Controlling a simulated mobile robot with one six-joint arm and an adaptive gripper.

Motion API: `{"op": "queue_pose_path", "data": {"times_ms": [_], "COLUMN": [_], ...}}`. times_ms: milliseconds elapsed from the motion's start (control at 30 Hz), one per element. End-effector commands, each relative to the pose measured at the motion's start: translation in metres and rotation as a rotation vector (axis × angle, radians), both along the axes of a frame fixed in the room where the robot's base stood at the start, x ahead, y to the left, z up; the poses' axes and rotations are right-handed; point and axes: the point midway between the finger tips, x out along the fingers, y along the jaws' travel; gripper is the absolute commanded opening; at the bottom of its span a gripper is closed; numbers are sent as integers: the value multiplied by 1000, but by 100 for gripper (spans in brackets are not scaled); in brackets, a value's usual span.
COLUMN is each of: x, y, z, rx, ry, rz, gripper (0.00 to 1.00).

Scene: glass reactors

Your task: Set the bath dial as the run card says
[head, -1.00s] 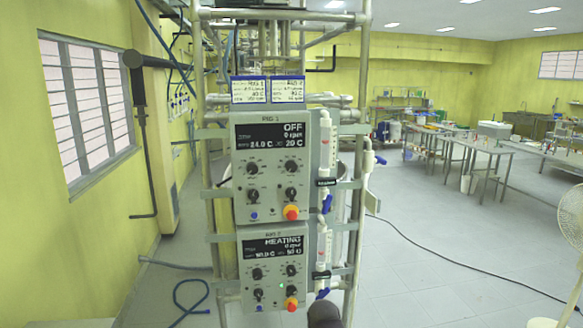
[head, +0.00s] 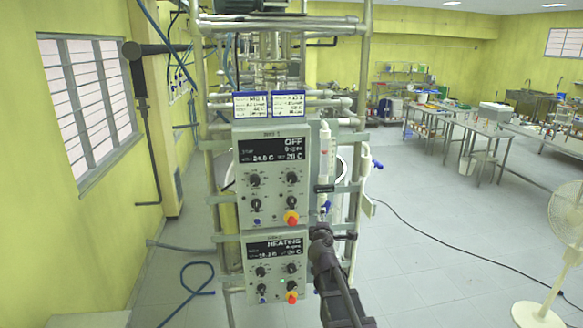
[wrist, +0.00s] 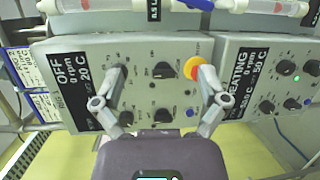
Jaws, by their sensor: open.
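The upper control box (head: 240,220) shows OFF, 0 rpm and 20 C, with several black knobs, a blue button and a red-yellow stop button. The lower box (head: 250,288) shows HEATING. Two run cards (head: 252,105) (head: 289,103) hang above, their small text too small to read. In the wrist view the upper box is turned sideways, and my open, empty gripper (wrist: 160,75) faces it. One black knob (wrist: 163,70) lies between the fingers; another (wrist: 120,75) is partly behind the left finger. The knobs' labels are unreadable. My gripper (head: 320,233) is small and dark in the head view.
Pipes and valves with blue handles run along the boxes' right side; a white-red tube (wrist: 270,8) crosses the wrist view's top. A yellow wall (head: 70,230) stands left. A fan (head: 565,215) stands at right, with open floor between.

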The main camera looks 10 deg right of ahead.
Motion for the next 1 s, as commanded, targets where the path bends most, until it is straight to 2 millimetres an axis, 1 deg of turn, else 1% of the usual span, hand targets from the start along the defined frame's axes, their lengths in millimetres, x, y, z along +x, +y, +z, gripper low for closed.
{"op": "queue_pose_path", "data": {"times_ms": [33, 100, 200, 300, 400, 500, 867, 1000], "x": [11, 21, 30, 36, 39, 39, 39, 43], "y": [8, 20, 37, 49, 57, 61, 61, 61], "z": [26, 43, 60, 70, 74, 74, 73, 73], "rx": [-81, -191, -324, -416, -479, -510, -518, -518], "ry": [-14, -30, -42, -47, -48, -49, -48, -48], "rz": [60, 143, 244, 322, 371, 395, 398, 398], "gripper": [93, 93, 93, 93, 93, 93, 93, 93]}}
